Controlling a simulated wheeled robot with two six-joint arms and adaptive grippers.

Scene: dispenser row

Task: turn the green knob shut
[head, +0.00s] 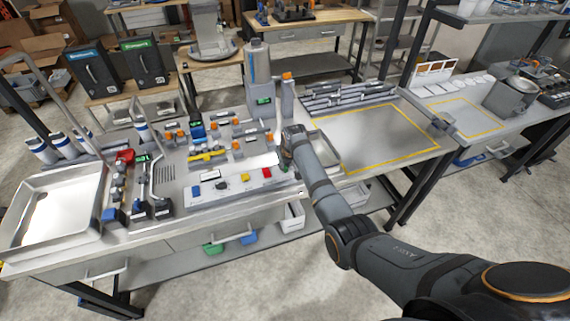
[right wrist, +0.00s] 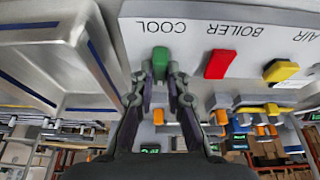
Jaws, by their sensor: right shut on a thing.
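The green knob (right wrist: 160,58) sits on a white panel (right wrist: 190,30) by the upside-down word COOL in the right wrist view. It looks elongated and lies along the picture's vertical. My right gripper (right wrist: 163,73) is shut on it, one finger at each side. In the head view my right gripper (head: 284,160) is down at the right end of the knob panel, and the knob is mostly hidden there. My left gripper is not in view.
The red knob (right wrist: 220,64) by BOILER and the yellow knob (right wrist: 280,71) by AIR are beside it. A tall dispenser (head: 259,85) stands behind my gripper. A metal tray (head: 55,207) is at the left. A yellow-outlined area (head: 388,135) at the right is clear.

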